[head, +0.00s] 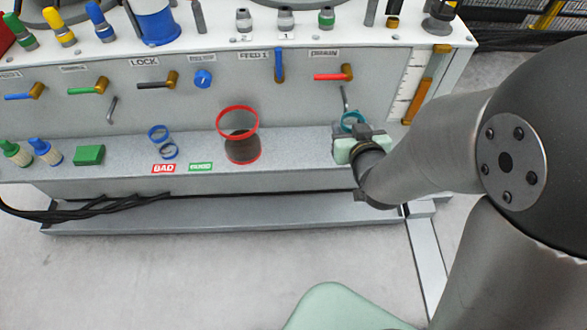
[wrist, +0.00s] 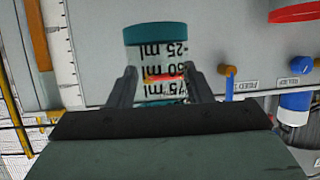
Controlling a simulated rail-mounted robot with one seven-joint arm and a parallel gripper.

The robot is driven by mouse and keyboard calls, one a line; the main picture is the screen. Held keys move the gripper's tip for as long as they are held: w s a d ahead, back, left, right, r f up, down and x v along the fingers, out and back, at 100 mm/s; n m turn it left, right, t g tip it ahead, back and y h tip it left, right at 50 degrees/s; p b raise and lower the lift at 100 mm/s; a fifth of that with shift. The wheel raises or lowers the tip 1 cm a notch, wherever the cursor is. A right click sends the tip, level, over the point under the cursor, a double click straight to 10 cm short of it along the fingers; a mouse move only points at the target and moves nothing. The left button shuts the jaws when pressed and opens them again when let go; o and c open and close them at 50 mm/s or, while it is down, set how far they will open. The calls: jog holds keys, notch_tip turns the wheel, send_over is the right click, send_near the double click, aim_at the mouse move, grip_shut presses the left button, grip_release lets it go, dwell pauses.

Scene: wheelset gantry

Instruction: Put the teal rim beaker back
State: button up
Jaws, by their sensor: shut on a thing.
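The teal rim beaker (head: 352,121) shows in the head view above the right end of the grey ledge, partly hidden by my gripper (head: 358,140). In the wrist view the teal rim beaker (wrist: 156,52) stands between the two fingers, with black volume marks, a red-orange line and teal bands at both ends. My gripper (wrist: 160,84) is shut on its clear wall. The marks look upside down in this view. In the head view I cannot tell whether the beaker touches the ledge.
The ledge (head: 300,146) also bears a large red rim beaker (head: 240,148) with dark contents, a small blue rim beaker (head: 160,140), BAD and GOOD labels and a green block (head: 89,155). A red-handled valve (head: 333,75) and a scale strip (head: 405,88) are nearby on the panel.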

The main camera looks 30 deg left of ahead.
jog(key=s+a+f+n+g+y+b, duration=0.35)
jog(key=s+a+b, duration=0.3)
jog(key=s, duration=0.35)
jog(key=shift+n+g, duration=0.35)
jog(key=shift+n, duration=0.2)
jog(key=w+a+f+b, duration=0.1)
jog(key=w+a+f, duration=0.1)
jog(key=w+a, duration=0.1)
jog(key=w+a+f+b, duration=0.1)
jog(key=w+a+f, duration=0.2)
jog(key=w+a+f+b, duration=0.2)
jog(key=w+a+f, duration=0.1)
jog(key=w, duration=0.1)
jog(key=shift+w+a+f, duration=0.1)
jog(key=shift+a+f, duration=0.05)
jog(key=shift+a, duration=0.2)
jog(key=shift+w+a+f+b, duration=0.15)
jog(key=shift+f+b, duration=0.25)
jog(key=shift+f, duration=0.55)
jog(key=shift+w+a+f+b, duration=0.1)
jog(key=shift+f+b, duration=0.3)
jog(key=shift+f, duration=0.5)
jog(key=shift+f, duration=0.2)
jog(key=o, duration=1.1)
jog(key=shift+r, duration=0.1)
